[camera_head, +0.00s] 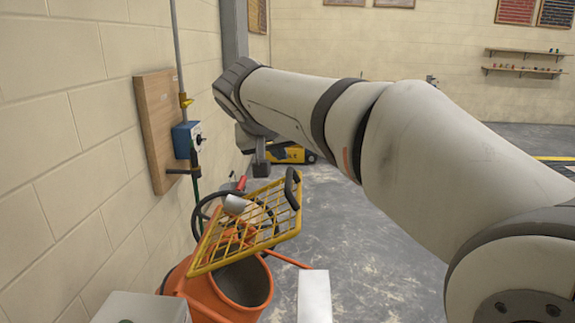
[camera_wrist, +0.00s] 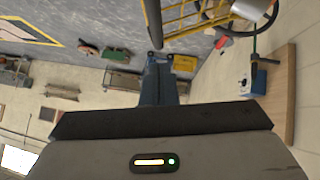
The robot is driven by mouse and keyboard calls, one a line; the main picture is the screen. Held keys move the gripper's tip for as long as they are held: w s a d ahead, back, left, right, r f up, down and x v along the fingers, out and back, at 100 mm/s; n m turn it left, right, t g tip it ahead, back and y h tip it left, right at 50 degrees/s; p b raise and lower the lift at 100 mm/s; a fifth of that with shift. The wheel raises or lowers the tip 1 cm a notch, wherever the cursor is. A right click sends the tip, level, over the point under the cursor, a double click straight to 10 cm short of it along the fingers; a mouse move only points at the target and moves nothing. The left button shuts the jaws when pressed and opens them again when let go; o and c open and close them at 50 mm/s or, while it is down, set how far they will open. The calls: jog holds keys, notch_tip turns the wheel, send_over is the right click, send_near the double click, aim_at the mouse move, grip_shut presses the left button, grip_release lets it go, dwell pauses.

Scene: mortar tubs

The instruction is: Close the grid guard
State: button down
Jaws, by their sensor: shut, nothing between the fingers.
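The grid guard (camera_head: 245,254) is a yellow wire grid with a black handle (camera_head: 292,188). It stands tilted up over the orange mortar tub (camera_head: 200,297), whose dark opening shows below it. Part of the guard also shows at the top of the wrist view (camera_wrist: 183,14). My gripper (camera_head: 261,168) hangs beyond the guard, above and behind it in the head view, and looks apart from it. In the wrist view its fingers (camera_wrist: 158,62) are together and empty. The guard's hinge cannot be made out.
A blue control box (camera_head: 186,139) sits on a wooden board (camera_head: 155,125) on the left wall. A black hose (camera_head: 200,212) loops beside the guard. A pale grey box (camera_head: 140,308) stands at the front left. The floor right of the tub is mostly clear.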

aim_at(288, 175)
jog(key=shift+s+d+f, duration=0.1)
jog(key=shift+d+f, duration=0.15)
jog(key=shift+f, duration=0.65)
jog(key=shift+s+d+f, duration=0.1)
jog(key=shift+d+f, duration=0.1)
jog(key=shift+f, duration=0.65)
